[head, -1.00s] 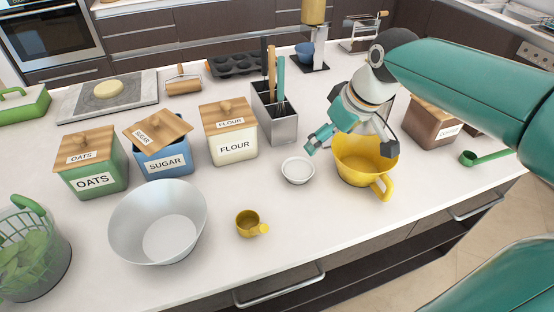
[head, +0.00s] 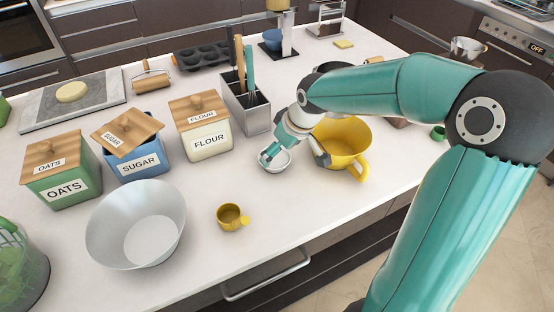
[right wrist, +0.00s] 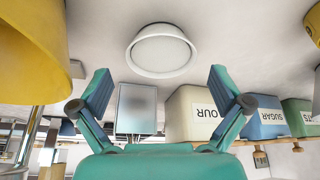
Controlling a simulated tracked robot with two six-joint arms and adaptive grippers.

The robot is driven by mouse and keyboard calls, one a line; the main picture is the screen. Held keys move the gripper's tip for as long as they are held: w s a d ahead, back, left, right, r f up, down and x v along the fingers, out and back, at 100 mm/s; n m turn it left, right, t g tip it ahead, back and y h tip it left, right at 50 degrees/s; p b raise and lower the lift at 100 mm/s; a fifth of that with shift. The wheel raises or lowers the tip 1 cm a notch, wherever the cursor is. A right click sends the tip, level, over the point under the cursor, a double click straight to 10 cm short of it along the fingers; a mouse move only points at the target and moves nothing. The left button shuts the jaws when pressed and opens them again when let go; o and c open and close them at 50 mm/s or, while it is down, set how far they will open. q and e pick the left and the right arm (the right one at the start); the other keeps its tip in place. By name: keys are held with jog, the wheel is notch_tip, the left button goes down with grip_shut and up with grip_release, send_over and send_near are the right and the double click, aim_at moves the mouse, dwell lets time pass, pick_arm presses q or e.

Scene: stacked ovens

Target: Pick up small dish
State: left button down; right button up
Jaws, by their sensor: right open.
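The small dish (head: 280,164) is a round white bowl standing upright on the white counter, left of the yellow mixing cup. My right gripper (head: 294,158) is open above the counter, and one finger overlaps the dish's upper left part in the head view. In the right wrist view the dish (right wrist: 161,50) lies past the two spread fingertips of my right gripper (right wrist: 160,74), centred between them. Nothing is held in it. I cannot tell whether a finger touches the rim. My left gripper is in neither view.
The large yellow cup (head: 343,138) stands close on the right of the gripper. A metal utensil holder (head: 254,117) and the flour canister (head: 206,146) stand behind. A small yellow measuring cup (head: 231,218) and a big metal bowl (head: 137,240) lie to the left.

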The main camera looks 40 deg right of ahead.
aim_at(273, 161)
jog(key=x, duration=0.3)
jog(key=shift+w+f, duration=0.2)
jog(key=shift+f, duration=0.1)
jog(key=c, duration=1.1)
